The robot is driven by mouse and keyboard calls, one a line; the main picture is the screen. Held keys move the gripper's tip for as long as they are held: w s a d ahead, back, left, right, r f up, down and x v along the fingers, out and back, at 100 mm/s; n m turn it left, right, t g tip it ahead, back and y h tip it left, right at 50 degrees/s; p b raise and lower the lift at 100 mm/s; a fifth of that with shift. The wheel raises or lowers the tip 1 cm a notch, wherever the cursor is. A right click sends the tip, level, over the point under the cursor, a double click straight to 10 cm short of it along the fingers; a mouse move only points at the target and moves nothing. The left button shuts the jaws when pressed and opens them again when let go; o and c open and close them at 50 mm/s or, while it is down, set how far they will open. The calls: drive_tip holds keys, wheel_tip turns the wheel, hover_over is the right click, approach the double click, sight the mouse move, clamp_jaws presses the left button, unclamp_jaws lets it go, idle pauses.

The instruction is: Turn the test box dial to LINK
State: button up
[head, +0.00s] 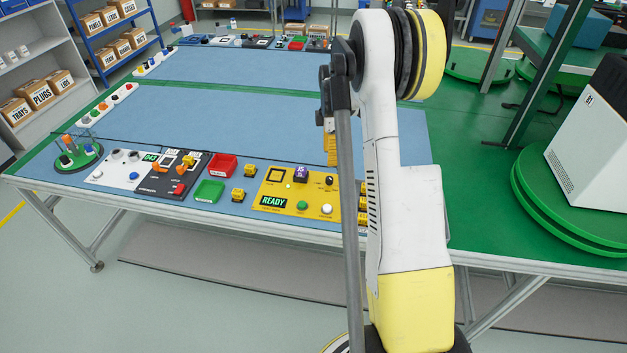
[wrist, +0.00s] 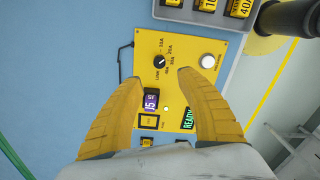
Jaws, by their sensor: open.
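The test box (head: 270,188) is a yellow panel on the blue mat, partly behind my arm in the head view; its yellow face (wrist: 185,45) also fills the middle of the wrist view. Its black dial (wrist: 159,62) is ringed by current labels and LINK; I cannot tell for sure which label its pointer faces. The dial also shows in the head view (head: 329,181). My gripper (wrist: 159,77) is open and empty, its orange fingertips on either side just below the dial in the wrist view. Contact with the panel cannot be told.
The box also carries a purple block (wrist: 150,101), a READY display (wrist: 187,118) and a white button (wrist: 208,61). Yellow numbered blocks (wrist: 207,5) lie beyond it. Red (head: 222,166) and green (head: 210,191) trays stand to its left. The blue mat (head: 240,120) behind is clear.

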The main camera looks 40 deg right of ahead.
sight(329, 178)
wheel_tip(329, 178, down, 11)
drive_tip(key=b, duration=0.3)
drive_tip(key=shift+r+b, duration=0.1)
drive_tip(key=shift+b, duration=0.3)
clamp_jaws()
